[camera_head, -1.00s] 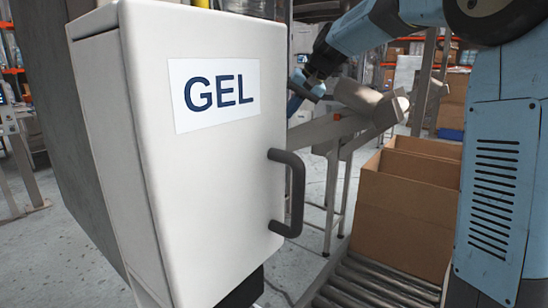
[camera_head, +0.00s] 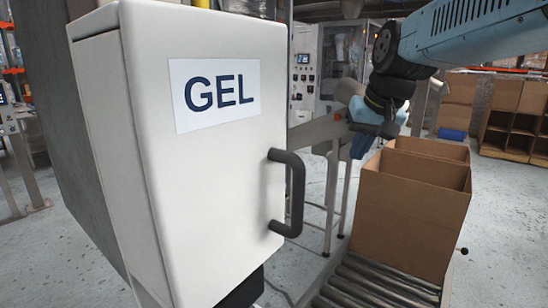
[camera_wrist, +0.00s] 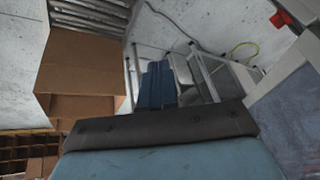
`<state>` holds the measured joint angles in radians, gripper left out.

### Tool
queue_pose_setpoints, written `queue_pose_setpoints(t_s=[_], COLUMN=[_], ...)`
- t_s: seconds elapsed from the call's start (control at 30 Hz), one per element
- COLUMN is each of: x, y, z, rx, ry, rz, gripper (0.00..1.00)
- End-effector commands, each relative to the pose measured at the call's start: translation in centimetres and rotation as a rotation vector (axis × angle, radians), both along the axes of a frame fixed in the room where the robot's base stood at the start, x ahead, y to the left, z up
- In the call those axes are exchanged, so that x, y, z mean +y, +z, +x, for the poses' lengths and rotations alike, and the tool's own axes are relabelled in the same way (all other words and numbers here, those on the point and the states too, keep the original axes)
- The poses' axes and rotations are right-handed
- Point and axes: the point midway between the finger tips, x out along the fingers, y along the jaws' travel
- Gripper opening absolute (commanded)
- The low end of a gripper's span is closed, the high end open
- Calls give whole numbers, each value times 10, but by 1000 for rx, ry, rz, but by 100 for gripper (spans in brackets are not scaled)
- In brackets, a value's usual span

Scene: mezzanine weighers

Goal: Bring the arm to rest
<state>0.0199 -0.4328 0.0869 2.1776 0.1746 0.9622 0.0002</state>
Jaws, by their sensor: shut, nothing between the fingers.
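My gripper (camera_head: 361,144) is in the head view, right of the cabinet and just above and behind the open cardboard boxes, pointing down. It is shut and empty. In the wrist view its blue fingers (camera_wrist: 157,86) are together, with nothing held between them. My light blue arm comes in from the upper right of the head view.
A white cabinet labelled GEL (camera_head: 215,180), its door shut, with a dark handle (camera_head: 289,192), fills the left. Open cardboard boxes (camera_head: 405,215) stand on a roller conveyor (camera_head: 375,283). A metal chute (camera_head: 316,131) is behind. Shelves of boxes (camera_head: 512,135) stand at the right.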

Motion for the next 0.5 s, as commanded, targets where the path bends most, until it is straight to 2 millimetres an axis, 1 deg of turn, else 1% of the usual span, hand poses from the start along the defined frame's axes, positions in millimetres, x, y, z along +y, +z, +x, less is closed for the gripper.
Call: queue_pose_setpoints(t_s=[0.03,0.17,0.3,0.4,0.5], x=[-6,-21,-36,-45,-53], y=[-5,-19,-37,-49,-61], z=[-14,-43,-74,-94,-109], rx=[-8,-23,-36,-47,-54], ry=[-5,-14,-23,-27,-31], rz=[-13,-47,-80,-101,-117], gripper=[0,0,0,0,0])
